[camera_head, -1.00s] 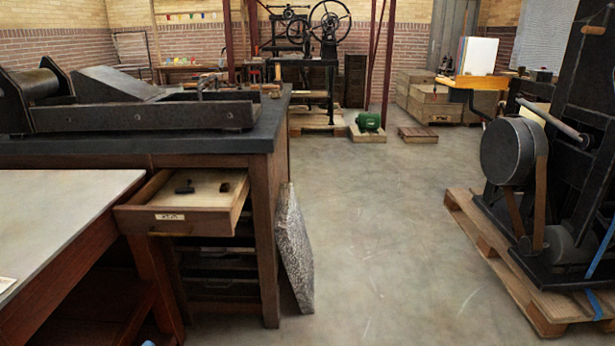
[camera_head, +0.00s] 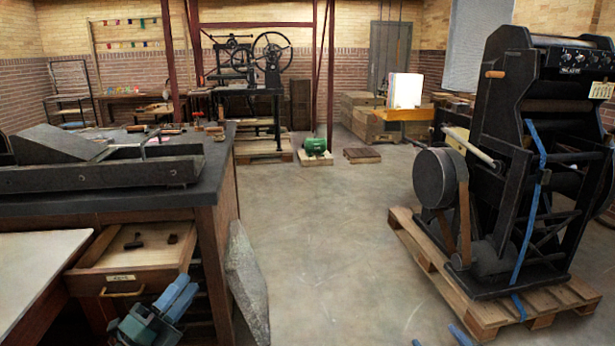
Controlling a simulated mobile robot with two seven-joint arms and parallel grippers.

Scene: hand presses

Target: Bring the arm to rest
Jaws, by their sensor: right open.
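My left gripper (camera_head: 178,298), blue-grey, is at the lower left, in front of the open wooden drawer (camera_head: 122,284) with its fingers pointing up and to the right. Its fingers look close together, and I cannot tell whether they are open or shut. I see nothing held in it. Of my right gripper (camera_head: 438,338), only two blue fingertips show at the bottom edge, spread apart with nothing between them. They are over the floor, left of the press pallet.
The drawer holds small dark items. A dark-topped bench (camera_head: 222,150) and a pale table (camera_head: 35,262) stand at left. A grey slab (camera_head: 246,280) leans on the bench. A large black press (camera_head: 530,190) stands on a pallet (camera_head: 425,262) at right. The floor between is clear.

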